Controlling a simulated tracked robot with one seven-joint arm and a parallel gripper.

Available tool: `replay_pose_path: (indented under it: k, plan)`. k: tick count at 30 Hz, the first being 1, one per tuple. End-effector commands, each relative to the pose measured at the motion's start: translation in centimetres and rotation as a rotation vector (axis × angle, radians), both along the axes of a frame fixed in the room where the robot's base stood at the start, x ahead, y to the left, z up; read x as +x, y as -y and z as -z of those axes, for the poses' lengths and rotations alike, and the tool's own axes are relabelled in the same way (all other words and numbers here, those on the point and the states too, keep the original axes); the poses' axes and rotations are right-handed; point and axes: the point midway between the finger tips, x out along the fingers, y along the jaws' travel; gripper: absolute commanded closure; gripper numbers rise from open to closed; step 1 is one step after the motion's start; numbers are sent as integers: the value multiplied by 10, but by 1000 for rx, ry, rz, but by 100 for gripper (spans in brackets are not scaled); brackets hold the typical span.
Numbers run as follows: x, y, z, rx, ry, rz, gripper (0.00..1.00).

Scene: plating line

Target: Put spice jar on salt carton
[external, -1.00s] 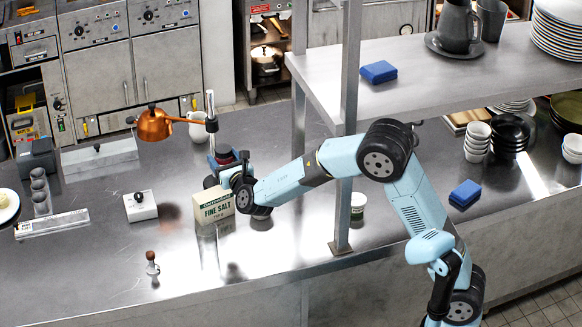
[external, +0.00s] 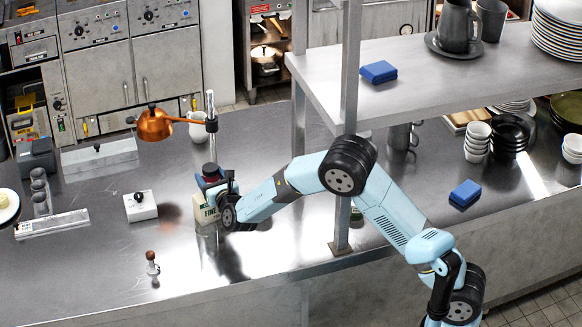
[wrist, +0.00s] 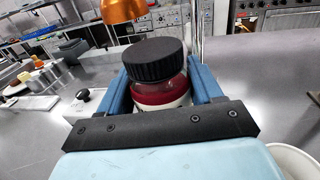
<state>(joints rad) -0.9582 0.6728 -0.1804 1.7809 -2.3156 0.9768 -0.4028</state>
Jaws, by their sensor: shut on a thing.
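The spice jar (wrist: 158,75) has a black ribbed lid and red contents. It stands upright between the blue fingers of my gripper (wrist: 165,92), which is shut on it. In the external view, my gripper (external: 213,183) and the jar (external: 210,170) appear just over the salt carton. The salt carton (external: 206,214) is a cream box standing on the counter, mostly covered by my gripper and wrist. The gap between jar and carton top is hidden, so I cannot tell whether they touch. The carton does not show in the wrist view.
A copper heat lamp (external: 155,123) on a post stands just behind. A white box with a black knob (external: 141,206) and a small wooden-topped item (external: 152,262) are to the left. A shelf post (external: 345,150) rises right of the gripper.

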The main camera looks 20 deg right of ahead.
Motion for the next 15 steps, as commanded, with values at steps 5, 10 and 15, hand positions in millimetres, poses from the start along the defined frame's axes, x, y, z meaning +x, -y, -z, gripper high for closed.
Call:
replay_pose_path:
  k: [5,10,15]
  plan:
    - [0,0,-1,1,2,0,74]
    - [0,0,1,0,1,0,32]
    - [0,0,1,0,1,0,16]
